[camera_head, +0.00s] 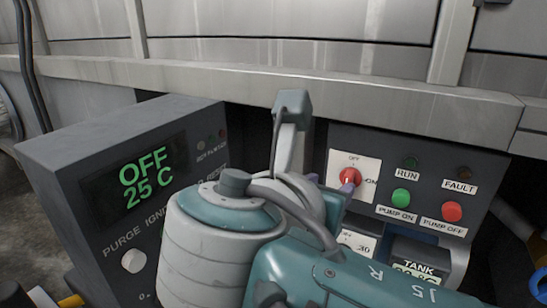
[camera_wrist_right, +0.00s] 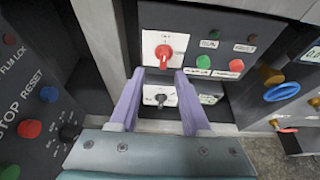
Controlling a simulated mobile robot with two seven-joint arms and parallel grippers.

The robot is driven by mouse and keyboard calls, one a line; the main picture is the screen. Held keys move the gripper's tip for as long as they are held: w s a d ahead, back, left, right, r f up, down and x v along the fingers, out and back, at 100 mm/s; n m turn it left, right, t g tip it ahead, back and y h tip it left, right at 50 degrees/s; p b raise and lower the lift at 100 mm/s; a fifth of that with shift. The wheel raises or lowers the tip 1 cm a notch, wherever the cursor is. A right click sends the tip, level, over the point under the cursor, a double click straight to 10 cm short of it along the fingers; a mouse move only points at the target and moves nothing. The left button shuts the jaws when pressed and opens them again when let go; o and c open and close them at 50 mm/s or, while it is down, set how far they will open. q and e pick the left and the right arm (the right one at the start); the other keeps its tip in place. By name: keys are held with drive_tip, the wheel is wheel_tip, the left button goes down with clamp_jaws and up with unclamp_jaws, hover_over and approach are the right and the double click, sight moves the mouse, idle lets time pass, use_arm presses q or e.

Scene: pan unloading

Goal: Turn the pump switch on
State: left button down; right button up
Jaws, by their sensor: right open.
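A red rotary switch (camera_head: 350,176) with OFF above it and ON to its right sits on a white plate of the right-hand panel. It also shows in the right wrist view (camera_wrist_right: 163,52), just beyond my fingertips. In the head view my arm hides most of the gripper. My left gripper is not in view.
A black knob (camera_wrist_right: 160,98) on a lower plate shows between my fingers. The RUN lamp (camera_head: 410,162) and FAULT lamp (camera_head: 464,173) look dark. A heater-like box (camera_head: 110,130) reading OFF 25 C stands left. A blue valve wheel (camera_wrist_right: 283,92) is at the right.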

sight(348, 180)
drive_tip(key=b+x, duration=0.2)
drive_tip(key=x, duration=0.1)
drive_tip(key=b+x, duration=0.2)
drive_tip(key=x, duration=0.1)
drive_tip(key=b+x, duration=0.2)
drive_tip(key=x, duration=0.1)
drive_tip(key=shift+s+d+f, duration=0.1)
drive_tip(key=shift+d+f, duration=0.1)
drive_tip(key=shift+d, duration=0.25)
drive_tip(key=shift+c, duration=0.5)
clamp_jaws()
